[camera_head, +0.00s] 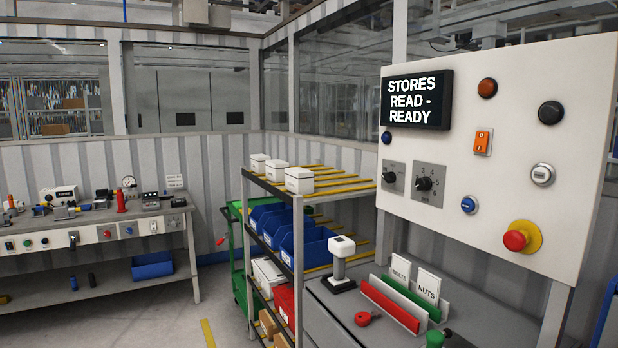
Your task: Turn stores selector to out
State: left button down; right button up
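A white control panel (520,80) stands at the right. Its black display (417,100) reads "STORES READ - READY". Two black rotary knobs sit on grey plates at the panel's lower left. The left knob (391,177) has marks too small to read. The right knob (424,183) has several small numbers around it. I cannot tell from the lettering which knob is the stores selector. Neither of my grippers is in view.
The panel also carries a red mushroom button (516,240), an orange switch (482,141) and several round buttons. Below it, a bench holds a scanner on a stand (341,262), card racks (405,300) and a red item (366,318). A shelf rack (300,230) stands left of it.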

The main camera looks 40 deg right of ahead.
aim_at(390, 176)
jog(key=u, duration=0.6)
jog(key=i, duration=3.35)
jog(key=u, duration=0.6)
jog(key=i, duration=0.25)
jog(key=z, duration=2.4)
jog(key=i, duration=0.15)
jog(key=z, duration=1.65)
jog(key=k, duration=0.2)
jog(key=u, duration=0.1)
